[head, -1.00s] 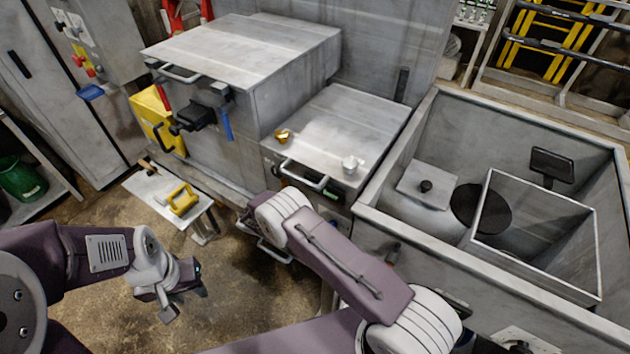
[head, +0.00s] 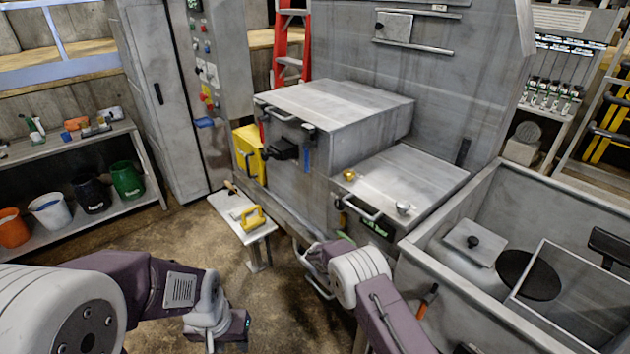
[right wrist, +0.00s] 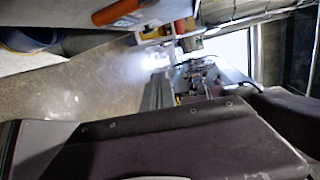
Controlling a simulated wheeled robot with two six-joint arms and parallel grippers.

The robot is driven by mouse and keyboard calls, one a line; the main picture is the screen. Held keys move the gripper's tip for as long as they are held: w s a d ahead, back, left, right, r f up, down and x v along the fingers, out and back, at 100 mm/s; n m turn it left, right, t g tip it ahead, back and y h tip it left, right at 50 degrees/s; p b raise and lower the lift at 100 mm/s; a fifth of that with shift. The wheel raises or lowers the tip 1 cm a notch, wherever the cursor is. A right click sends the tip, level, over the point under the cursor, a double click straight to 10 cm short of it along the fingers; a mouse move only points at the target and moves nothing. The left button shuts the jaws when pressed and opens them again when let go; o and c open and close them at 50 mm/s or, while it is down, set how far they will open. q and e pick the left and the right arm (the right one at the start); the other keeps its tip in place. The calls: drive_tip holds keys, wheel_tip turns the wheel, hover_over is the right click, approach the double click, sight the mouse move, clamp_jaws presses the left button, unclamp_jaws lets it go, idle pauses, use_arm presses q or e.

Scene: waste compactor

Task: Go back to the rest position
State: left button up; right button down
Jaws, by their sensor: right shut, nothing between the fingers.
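My left gripper (head: 228,338) hangs low in the head view, cut by the bottom edge, over bare floor. Its fingers are too hidden to tell open from shut. Nothing shows held in it. My right arm rises from the lower right of the head view. Its wrist end and right gripper (head: 317,268) are in front of the compactor's low front, mostly hidden by my own arm; the gripper is shut and empty. In the right wrist view my purple arm link fills the bottom, with an orange handle at the top.
A small bench (head: 228,208) with a yellow tool (head: 253,217) stands left of the compactor (head: 340,105). A grey bin (head: 480,300) stands close on the right. A shelf (head: 70,150) with several buckets is at left. The floor between is clear.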

drive_tip(key=s+d+r+m+t+y, duration=0.3)
drive_tip(key=s+d+r+m+y, duration=0.15)
drive_tip(key=r+m+y, duration=0.45)
drive_tip(key=s+a+f+m+t+y, duration=0.2)
drive_tip(key=s+a+f+m+t, duration=0.3)
drive_tip(key=m, duration=0.7)
drive_tip(key=w+m+t, duration=0.1)
drive_tip(key=m, duration=0.1)
drive_tip(key=w+f+m+t, duration=0.1)
drive_tip(key=w+m, duration=0.1)
drive_tip(key=w+f+m+t, duration=0.1)
drive_tip(key=w+m, duration=0.1)
drive_tip(key=shift+w+d+t+y, duration=0.2)
drive_tip(key=shift+t+y, duration=0.1)
drive_tip(key=shift+y, duration=0.1)
drive_tip(key=shift+a, duration=0.1)
